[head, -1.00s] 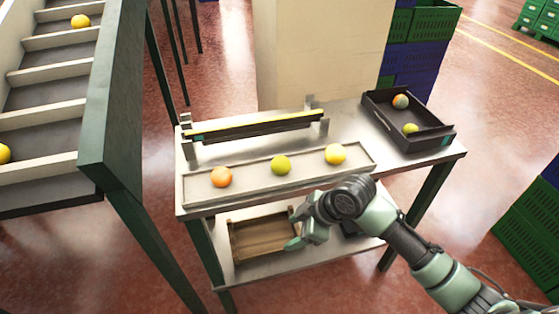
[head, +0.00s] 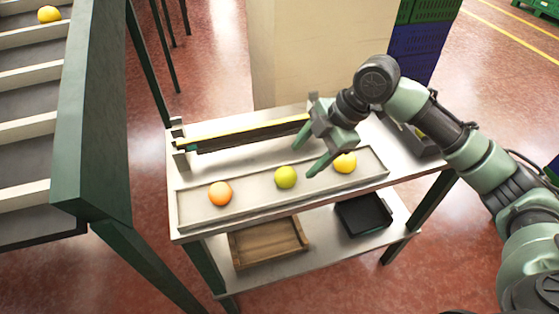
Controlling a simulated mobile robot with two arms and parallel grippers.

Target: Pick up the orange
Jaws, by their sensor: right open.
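Three fruits lie spaced out in a shallow tray (head: 252,200) on the metal table. The leftmost is orange (head: 220,193), the middle one is a yellow-green fruit (head: 286,177), and the right one is a yellow fruit (head: 345,162). My right gripper (head: 312,168) is open and empty. Its fingers point down-left, and in the picture they lie between the yellow-green and yellow fruits. I cannot tell how high above the tray they are. My left gripper is not in view.
A black and yellow bar (head: 240,133) on metal stands runs along the table's back. My right arm partly hides a dark box (head: 428,147) at the right. A wooden tray (head: 268,243) and a black tray (head: 364,216) lie on the lower shelf. A green-sided conveyor (head: 95,130) stands left.

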